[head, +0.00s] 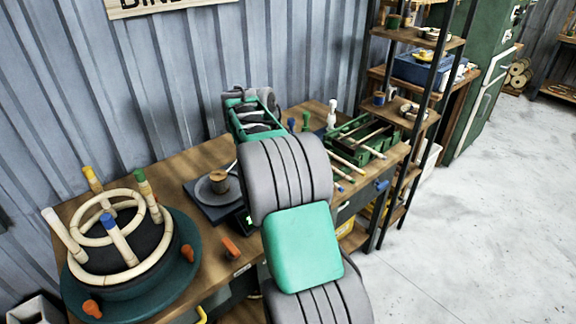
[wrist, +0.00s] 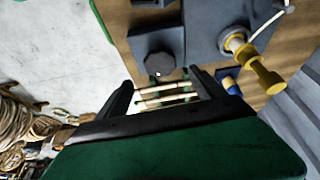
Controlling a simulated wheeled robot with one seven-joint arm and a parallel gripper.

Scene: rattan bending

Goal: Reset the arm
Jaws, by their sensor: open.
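My arm, with grey ribbed joints and green links, rises from the bottom of the head view and reaches over the wooden workbench (head: 185,170). In the wrist view my gripper (wrist: 161,78) shows two dark fingers spread apart, with nothing held between them. Pale rods (wrist: 166,98) show in the gap beyond the fingers, at a distance I cannot judge. A dark faceted block (wrist: 157,50) lies just past the fingertips in the picture. In the head view the fingers cannot be made out.
A round jig (head: 182,265) with rattan rings and colour-capped posts stands at left. A green crate (head: 376,147) with rods is right of my arm. A shelf rack (head: 436,42) stands beyond; the floor (head: 480,220) at right is clear.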

